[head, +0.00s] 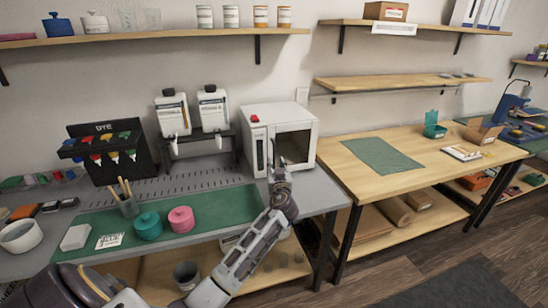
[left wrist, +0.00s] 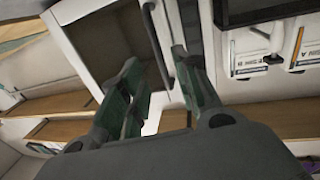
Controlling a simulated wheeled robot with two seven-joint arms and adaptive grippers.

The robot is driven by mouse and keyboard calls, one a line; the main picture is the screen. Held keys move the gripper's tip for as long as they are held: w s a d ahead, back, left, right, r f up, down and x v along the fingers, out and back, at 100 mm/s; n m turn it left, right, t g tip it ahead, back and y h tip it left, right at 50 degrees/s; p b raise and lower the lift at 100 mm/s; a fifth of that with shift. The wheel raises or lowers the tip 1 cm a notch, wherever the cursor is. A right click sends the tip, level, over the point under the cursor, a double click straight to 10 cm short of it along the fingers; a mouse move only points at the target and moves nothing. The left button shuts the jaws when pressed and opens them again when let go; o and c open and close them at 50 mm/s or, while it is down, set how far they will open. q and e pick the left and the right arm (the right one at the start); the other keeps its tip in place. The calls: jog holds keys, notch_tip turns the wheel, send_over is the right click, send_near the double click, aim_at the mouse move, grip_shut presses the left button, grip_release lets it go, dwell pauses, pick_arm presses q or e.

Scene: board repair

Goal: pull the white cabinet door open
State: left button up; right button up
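The white cabinet (head: 278,112) stands at the right end of the grey bench, with a dark window in its door (head: 296,147). The door looks shut. In the left wrist view, the door's dark window (left wrist: 108,42) and its bar handle (left wrist: 157,40) are close ahead. My left gripper (head: 278,166) is in front of the cabinet's door. Its two fingers (left wrist: 160,82) are spread, with the handle showing between them in the picture. I cannot tell whether they touch it. The gripper partly hides the cabinet front. My right gripper is not in view.
Two white dispensers (head: 211,110) stand on a rack left of the cabinet. A pink jar (head: 181,219) and a teal jar (head: 148,226) sit on the green mat (head: 95,222). A wooden table (head: 440,172) stands to the right. A shelf (head: 170,34) is above.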

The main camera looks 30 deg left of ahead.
aim_at(274, 157)
pick_arm(q)
jog(key=shift+x, duration=3.8)
grip_shut()
